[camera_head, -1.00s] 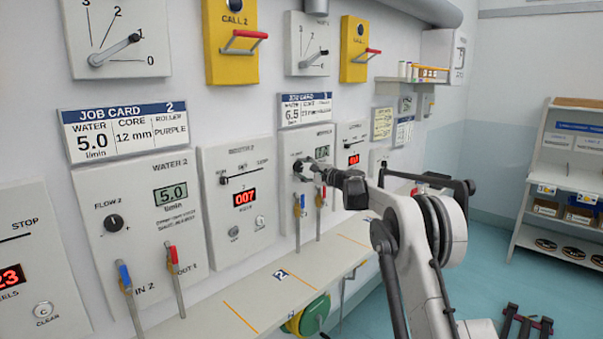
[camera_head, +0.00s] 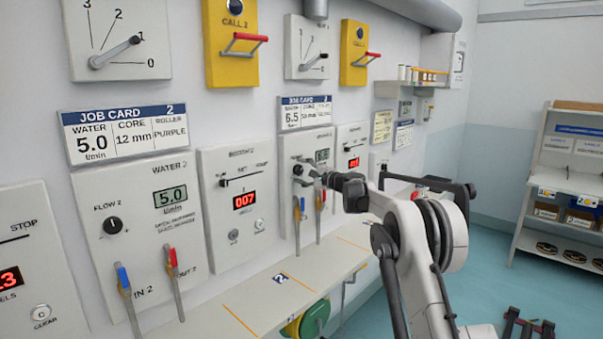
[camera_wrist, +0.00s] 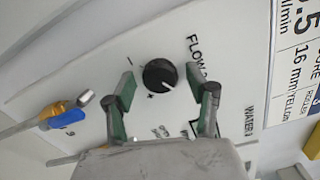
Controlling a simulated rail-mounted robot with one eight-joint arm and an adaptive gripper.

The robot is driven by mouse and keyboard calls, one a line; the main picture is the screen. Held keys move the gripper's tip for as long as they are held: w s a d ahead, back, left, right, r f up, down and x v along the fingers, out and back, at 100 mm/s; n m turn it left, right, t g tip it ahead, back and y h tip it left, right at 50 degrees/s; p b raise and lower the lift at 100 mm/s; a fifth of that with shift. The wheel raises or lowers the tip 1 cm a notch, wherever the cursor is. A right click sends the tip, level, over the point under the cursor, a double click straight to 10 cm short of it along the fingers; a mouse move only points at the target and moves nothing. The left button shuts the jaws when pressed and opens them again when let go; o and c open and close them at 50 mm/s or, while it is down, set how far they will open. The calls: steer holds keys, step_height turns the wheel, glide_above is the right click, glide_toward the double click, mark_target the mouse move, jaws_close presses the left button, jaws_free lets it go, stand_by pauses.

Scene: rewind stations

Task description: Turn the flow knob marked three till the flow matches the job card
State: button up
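The flow knob (camera_wrist: 160,75) is round and black with a white pointer mark, set on a white water panel (camera_wrist: 85,85). Its FLOW label is partly hidden by a finger, so the number cannot be read. My gripper (camera_wrist: 168,88) is open, one green-padded finger on either side of the knob, with gaps showing. In the head view my gripper (camera_head: 312,176) is just in front of that panel. The panel's green flow display (camera_head: 321,156) is too small to read. The job card above (camera_head: 305,113) reads water 6.5; the wrist view shows it cropped (camera_wrist: 295,65).
Blue and red valve levers (camera_head: 299,208) hang below the panel, above a shelf ledge (camera_head: 255,295). A blue lever (camera_wrist: 52,118) is left of the fingers in the wrist view. Station 2's water panel (camera_head: 140,235) shows 5.0, and a counter panel (camera_head: 237,205) stands between.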

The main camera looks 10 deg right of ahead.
steer(key=v, duration=1.2)
steer(key=s+a+r+n+g+h, duration=0.15)
steer(key=s+a, duration=0.25)
steer(key=s, duration=0.5)
steer(key=s+a+r+n+g+h, duration=0.1)
steer(key=s+a+n+g, duration=0.2)
steer(key=s, duration=0.7)
steer(key=s+a+r+n+g+h, duration=0.1)
steer(key=s+a+r+n, duration=0.15)
steer(key=s+a, duration=0.45)
steer(key=s+d+f+n+h, duration=0.2)
steer(key=s+f, duration=0.3)
steer(key=s, duration=0.7)
steer(key=s+d+f+n+g+h, duration=0.1)
steer(key=s+f, duration=0.4)
steer(key=s, duration=0.7)
steer(key=s+d+f+n+g+h+b, duration=0.1)
steer(key=s+d+f+n+h, duration=0.2)
steer(key=s, duration=1)
step_height(320, 180, down, 3)
steer(key=shift+d+r+n+h, duration=0.1)
steer(key=shift+d+n+h, duration=0.2)
steer(key=shift+d+h, duration=0.25)
